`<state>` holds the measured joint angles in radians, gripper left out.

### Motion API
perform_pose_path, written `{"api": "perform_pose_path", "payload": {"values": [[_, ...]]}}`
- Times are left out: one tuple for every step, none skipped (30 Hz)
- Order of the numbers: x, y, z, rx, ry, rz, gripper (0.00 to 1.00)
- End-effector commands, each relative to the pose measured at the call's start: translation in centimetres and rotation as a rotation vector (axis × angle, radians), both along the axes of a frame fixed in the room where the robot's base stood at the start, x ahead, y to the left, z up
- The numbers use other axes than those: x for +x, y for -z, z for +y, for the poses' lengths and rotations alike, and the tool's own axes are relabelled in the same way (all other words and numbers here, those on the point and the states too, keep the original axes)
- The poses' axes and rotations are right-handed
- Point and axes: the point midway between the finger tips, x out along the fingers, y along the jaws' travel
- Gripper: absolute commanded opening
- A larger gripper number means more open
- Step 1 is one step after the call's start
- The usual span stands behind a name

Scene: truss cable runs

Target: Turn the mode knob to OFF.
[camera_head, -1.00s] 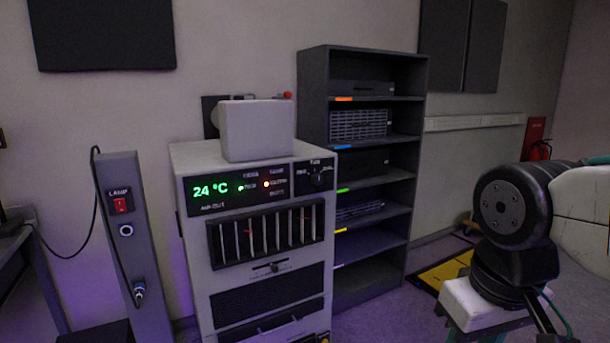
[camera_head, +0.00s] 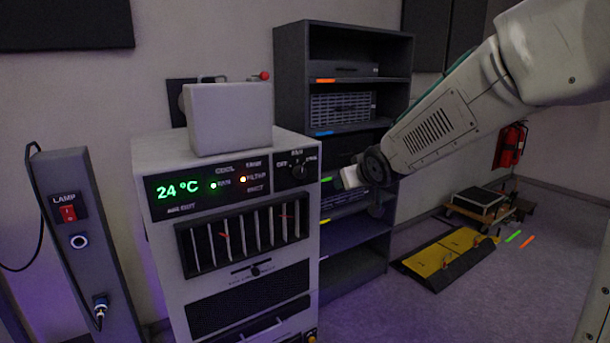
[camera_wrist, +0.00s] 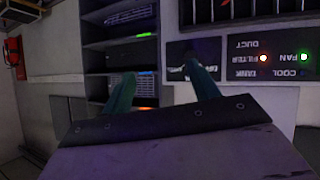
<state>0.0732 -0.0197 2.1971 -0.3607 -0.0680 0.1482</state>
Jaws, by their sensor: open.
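The mode knob (camera_head: 298,171) is a small dark dial on a black panel at the upper right of the grey cooling unit (camera_head: 160,255). Labels ring it, with OFF on its left side; its exact pointing is too small to tell. The display reads 24 °C, with a light lit by FAN and an amber one by FILTER. In the wrist view, which is upside down, my gripper (camera_wrist: 160,72) has two teal fingers spread apart and empty. The right finger overlaps the dark knob panel (camera_wrist: 211,48) and partly hides the knob. In the head view my arm's end is right of the unit.
A dark shelf rack (camera_head: 290,62) with equipment stands behind and right of the unit. A grey box (camera_head: 228,118) sits on top of the unit. A lamp post (camera_head: 75,235) with a red switch stands left.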

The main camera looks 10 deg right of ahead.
Motion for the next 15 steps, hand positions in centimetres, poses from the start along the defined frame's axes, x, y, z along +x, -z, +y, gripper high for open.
{"api": "perform_pose_path", "payload": {"values": [[3.0, 0.9, 0.1, 0.009, -0.031, -0.062, 0.6], [4.6, 1.2, 0.3, 0.015, -0.059, -0.105, 0.6], [6.6, 1.6, 0.7, 0.025, -0.096, -0.161, 0.6], [7.9, 1.9, 0.9, 0.035, -0.124, -0.201, 0.6], [9.1, 2.3, 1.2, 0.045, -0.152, -0.239, 0.6], [10.4, 2.7, 1.6, 0.06, -0.189, -0.286, 0.6], [11.3, 3.1, 2.0, 0.073, -0.215, -0.32, 0.6], [12.1, 3.5, 2.3, 0.085, -0.241, -0.35, 0.6], [12.9, 4.0, 2.6, 0.102, -0.272, -0.387, 0.6], [13.4, 4.4, 2.8, 0.115, -0.293, -0.411, 0.6], [13.8, 4.6, 3.1, 0.126, -0.312, -0.433, 0.6], [14.2, 5.0, 3.3, 0.139, -0.334, -0.458, 0.6], [14.5, 5.3, 3.4, 0.148, -0.348, -0.474, 0.6], [14.6, 5.4, 3.6, 0.155, -0.36, -0.486, 0.6], [14.8, 5.6, 3.7, 0.165, -0.374, -0.501, 0.6]]}}
